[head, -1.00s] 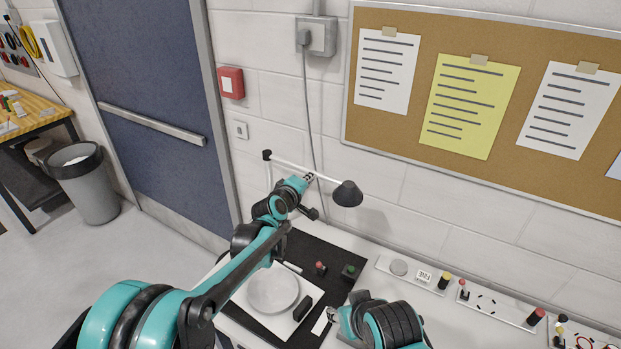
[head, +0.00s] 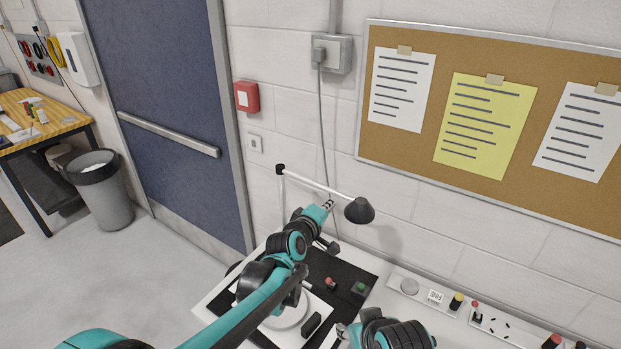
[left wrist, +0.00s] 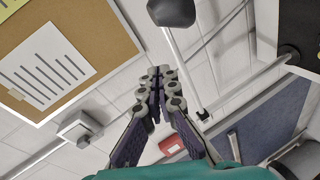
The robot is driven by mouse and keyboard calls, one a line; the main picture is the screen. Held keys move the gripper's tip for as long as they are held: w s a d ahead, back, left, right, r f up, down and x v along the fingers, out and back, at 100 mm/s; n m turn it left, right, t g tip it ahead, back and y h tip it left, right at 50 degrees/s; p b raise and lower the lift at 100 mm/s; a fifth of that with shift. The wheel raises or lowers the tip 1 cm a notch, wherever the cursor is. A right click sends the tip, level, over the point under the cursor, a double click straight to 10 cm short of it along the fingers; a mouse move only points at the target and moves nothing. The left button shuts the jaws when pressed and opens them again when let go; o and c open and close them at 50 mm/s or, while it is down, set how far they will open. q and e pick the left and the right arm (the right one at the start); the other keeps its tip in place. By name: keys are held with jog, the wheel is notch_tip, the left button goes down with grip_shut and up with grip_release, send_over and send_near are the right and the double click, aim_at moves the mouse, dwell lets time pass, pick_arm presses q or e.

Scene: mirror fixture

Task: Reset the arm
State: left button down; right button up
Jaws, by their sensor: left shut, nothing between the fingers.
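My left arm reaches in from the lower left of the head view, with my left gripper (head: 328,206) raised near the wall beside the desk lamp (head: 359,211). In the left wrist view the left gripper's fingers (left wrist: 158,95) are together, with nothing between them. The lamp head (left wrist: 172,12) shows at the top of that view. My right gripper (head: 342,333) is at the bottom of the head view, low over the bench's front; its fingers are too small and partly cut off to read.
A round plate fixture (head: 292,312) sits on a black mat (head: 345,275) under my left arm. Red (head: 331,283) and green buttons (head: 360,287) stand on the mat. A strip of parts (head: 411,287) runs along the bench's back to the right. A bin (head: 103,190) stands by the door.

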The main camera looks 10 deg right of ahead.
pick_arm(q)
jog(key=s+a+f+m+g+y+b, duration=0.1)
jog(key=s+a+f+m+y+b, duration=0.2)
jog(key=s+a, duration=0.45)
jog(key=s+a+f+m+g+y+b, duration=0.1)
jog(key=s+a+f+b, duration=0.3)
jog(key=a, duration=0.7)
jog(key=s+a+f+m+g+y+b, duration=0.15)
jog(key=s+a+f, duration=0.25)
jog(key=s+a, duration=0.45)
jog(key=s+a+f+m+g+y+b, duration=0.1)
jog(key=s+a+f+y+b, duration=0.1)
jog(key=s+a+f, duration=0.6)
jog(key=shift+s+a+f+m+y, duration=0.35)
jog(key=shift+s+a+y, duration=0.4)
jog(key=shift+s+a, duration=0.4)
